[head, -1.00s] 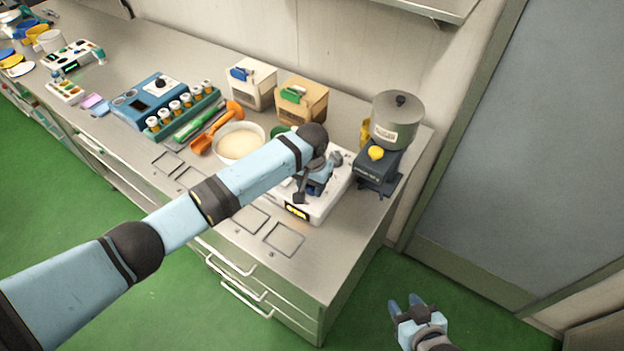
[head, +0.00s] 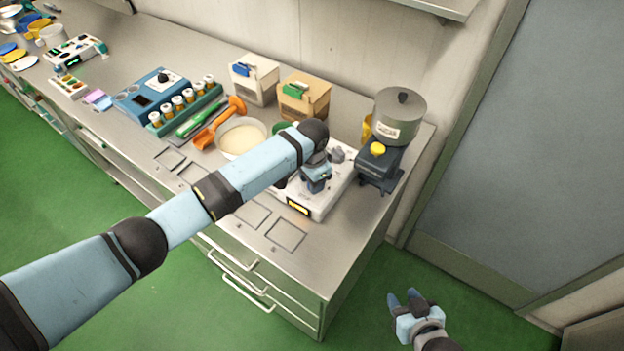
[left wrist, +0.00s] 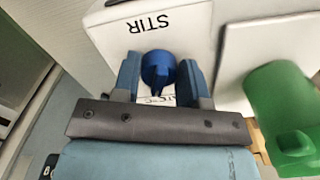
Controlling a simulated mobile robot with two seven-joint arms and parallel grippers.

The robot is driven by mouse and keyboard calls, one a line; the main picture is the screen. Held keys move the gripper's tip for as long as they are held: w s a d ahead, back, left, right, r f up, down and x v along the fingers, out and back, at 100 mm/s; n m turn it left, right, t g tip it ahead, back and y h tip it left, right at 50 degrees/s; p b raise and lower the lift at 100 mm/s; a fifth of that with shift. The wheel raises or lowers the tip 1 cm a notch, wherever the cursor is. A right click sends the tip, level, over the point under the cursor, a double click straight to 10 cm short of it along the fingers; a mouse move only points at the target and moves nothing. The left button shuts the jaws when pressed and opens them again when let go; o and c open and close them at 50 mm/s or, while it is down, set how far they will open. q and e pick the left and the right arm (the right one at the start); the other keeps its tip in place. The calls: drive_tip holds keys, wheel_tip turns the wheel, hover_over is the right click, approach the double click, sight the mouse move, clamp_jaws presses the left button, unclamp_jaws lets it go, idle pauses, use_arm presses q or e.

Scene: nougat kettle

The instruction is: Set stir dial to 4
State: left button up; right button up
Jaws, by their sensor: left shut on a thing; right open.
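The blue stir dial (left wrist: 157,70) shows in the left wrist view on a white panel (left wrist: 185,32) marked STIR. My left gripper (left wrist: 160,78) has one finger on each side of the dial and is shut on it. The dial's setting cannot be read. In the head view my left gripper (head: 317,180) is over the white kettle base (head: 325,205), which has a lit yellow display (head: 298,207); my arm and gripper hide the dial there. My right gripper (head: 403,297) is open and empty, low over the floor, right of the counter.
A grey pot on a dark stand (head: 398,115) is close right of the base. A bowl of pale contents (head: 241,138), an orange scoop (head: 212,130) and two boxes (head: 303,98) are to the left and behind. A green object (left wrist: 280,110) is beside the panel. The counter's front is clear.

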idle(0.3)
use_arm(q)
drive_tip(key=o, duration=0.8)
drive_tip(key=shift+o, duration=0.3)
drive_tip(key=shift+r, duration=0.15)
wheel_tip(320, 180, up, 14)
drive_tip(key=b, duration=0.2)
drive_tip(key=shift+f, duration=0.2)
